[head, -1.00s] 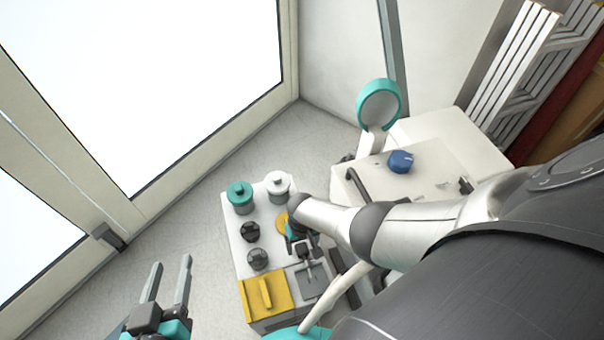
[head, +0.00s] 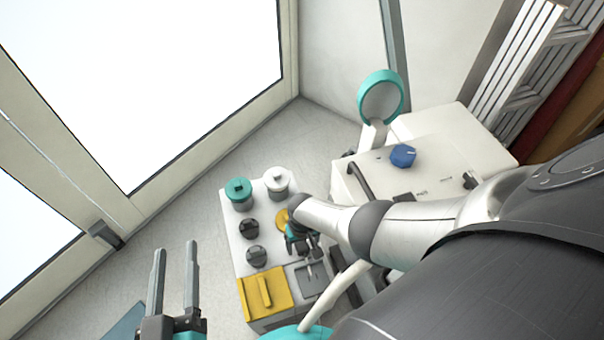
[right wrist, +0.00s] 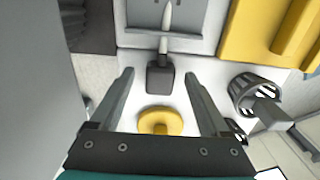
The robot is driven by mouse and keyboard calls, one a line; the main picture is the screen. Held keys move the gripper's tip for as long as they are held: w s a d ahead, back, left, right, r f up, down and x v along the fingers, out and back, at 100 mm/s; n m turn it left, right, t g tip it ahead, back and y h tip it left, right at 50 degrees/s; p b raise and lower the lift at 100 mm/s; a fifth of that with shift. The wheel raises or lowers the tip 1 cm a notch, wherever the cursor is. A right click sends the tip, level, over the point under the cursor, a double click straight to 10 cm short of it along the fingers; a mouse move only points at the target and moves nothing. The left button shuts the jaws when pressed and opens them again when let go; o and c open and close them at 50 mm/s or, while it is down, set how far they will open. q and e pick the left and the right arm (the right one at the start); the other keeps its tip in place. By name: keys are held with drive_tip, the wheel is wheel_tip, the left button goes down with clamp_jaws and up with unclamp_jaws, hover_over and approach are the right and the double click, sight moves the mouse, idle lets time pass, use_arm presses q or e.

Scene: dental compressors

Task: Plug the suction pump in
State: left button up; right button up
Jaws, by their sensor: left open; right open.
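A white-topped unit (head: 236,244) stands on the floor, with several round caps and a yellow cover (head: 264,293); I cannot tell for sure whether it is the suction pump. In the right wrist view, a dark grey block like a plug (right wrist: 160,79) with a pale, tapering lead lies over the unit's white top. My right gripper (right wrist: 158,76) is open, its fingertips either side of this block and apart from it. It also shows in the head view (head: 308,250), partly hidden by its arm. My left gripper (head: 174,246) is open and empty, left of the unit.
A white cabinet (head: 435,160) with a blue knob (head: 403,156) and a teal-rimmed round part (head: 381,97) stands behind my right arm. A yellow disc (right wrist: 160,121) and a slotted dark cap (right wrist: 256,95) lie near the right gripper.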

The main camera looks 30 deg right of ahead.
drive_tip(key=shift+c, duration=0.3)
clamp_jaws()
idle(0.3)
drive_tip(key=shift+r, duration=0.15)
